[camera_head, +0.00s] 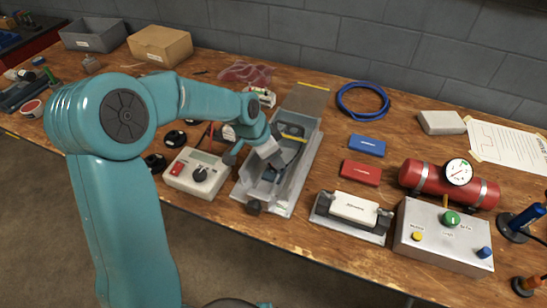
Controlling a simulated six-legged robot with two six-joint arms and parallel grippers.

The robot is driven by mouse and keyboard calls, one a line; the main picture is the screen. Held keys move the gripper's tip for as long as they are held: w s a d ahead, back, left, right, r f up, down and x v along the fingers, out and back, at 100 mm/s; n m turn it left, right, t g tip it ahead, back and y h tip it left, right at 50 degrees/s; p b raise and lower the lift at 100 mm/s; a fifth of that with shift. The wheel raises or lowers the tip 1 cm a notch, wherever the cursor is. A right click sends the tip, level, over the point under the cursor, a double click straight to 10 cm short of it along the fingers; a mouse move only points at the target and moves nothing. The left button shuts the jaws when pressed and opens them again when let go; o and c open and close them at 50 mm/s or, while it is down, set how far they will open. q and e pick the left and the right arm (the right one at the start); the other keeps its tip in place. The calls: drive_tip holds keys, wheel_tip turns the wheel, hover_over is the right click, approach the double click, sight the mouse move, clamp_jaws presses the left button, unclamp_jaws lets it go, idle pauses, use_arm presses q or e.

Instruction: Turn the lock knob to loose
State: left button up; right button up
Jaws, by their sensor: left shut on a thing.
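My left arm comes in from the left and reaches over a long grey metal trough (299,172). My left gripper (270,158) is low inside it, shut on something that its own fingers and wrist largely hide. I cannot make out that thing's shape. A small dark knob (254,207) sits at the trough's near end, apart from the gripper. No readable label tells me which part is the lock knob, or its setting. My right gripper is not in view.
A control box with a dark dial (200,174) stands close left of the trough. At right are a white block in a cradle (355,208), a box with a green knob (451,218) and a red cylinder (425,180). A blue cable coil (363,87) lies behind.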

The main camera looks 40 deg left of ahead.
use_arm(q)
drive_tip(key=shift+f+n+y+b, duration=0.1)
drive_tip(key=shift+n+y+b, duration=0.3)
drive_tip(key=shift+n, duration=0.5)
drive_tip(key=n+b, duration=0.2)
drive_tip(key=n+y+b, duration=0.1)
drive_tip(key=n+b, duration=0.1)
drive_tip(key=b, duration=0.1)
drive_tip(key=n+y+b, duration=0.1)
drive_tip(key=n+b, duration=0.1)
drive_tip(key=shift+d+f, duration=0.15)
drive_tip(key=shift+d, duration=0.15)
drive_tip(key=n+y+b, duration=0.1)
drive_tip(key=n+b, duration=0.1)
drive_tip(key=shift+n, duration=0.3)
drive_tip(key=shift+d+r+n+y+b, duration=0.1)
drive_tip(key=shift+r+n+y+b, duration=0.1)
drive_tip(key=shift+n+b, duration=0.3)
drive_tip(key=shift+r+n+y+b, duration=0.1)
drive_tip(key=shift+n+y+b, duration=0.1)
drive_tip(key=shift+n+b, duration=0.25)
drive_tip(key=o, duration=1)
